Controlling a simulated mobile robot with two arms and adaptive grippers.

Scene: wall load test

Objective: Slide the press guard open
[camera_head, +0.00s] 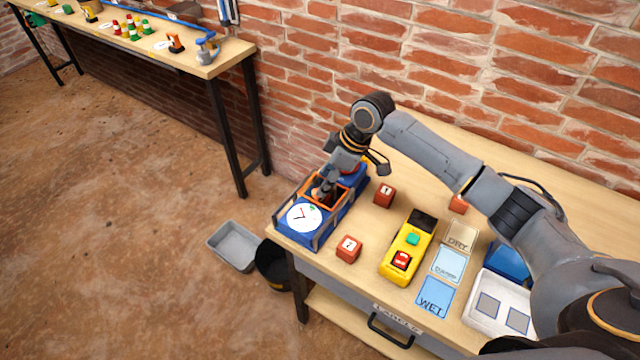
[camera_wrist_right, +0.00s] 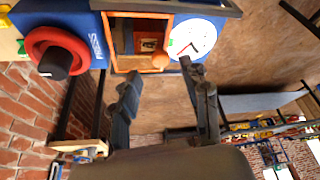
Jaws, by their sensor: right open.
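The blue press (camera_head: 343,226) sits at the left end of the workbench, with a white dial (camera_head: 304,216) on its face. Its orange-framed guard (camera_wrist_right: 108,42) surrounds a dark window, with a small reddish block visible behind it in the wrist view. A round orange knob (camera_wrist_right: 160,61) is at the guard's edge. My right gripper (camera_head: 322,192) is over the guard, partly hiding it in the head view. In the wrist view its two fingers (camera_wrist_right: 160,72) are apart, with the knob between their tips; I cannot tell whether they touch it. My left gripper is not in view.
A red handwheel (camera_wrist_right: 57,53) is on the press beside the guard. Red numbered blocks (camera_head: 348,248), a yellow control box (camera_head: 397,265) and DRY, DAMP and WET cards (camera_head: 434,297) lie to the right. A grey bin (camera_head: 233,247) and black bucket stand on the floor.

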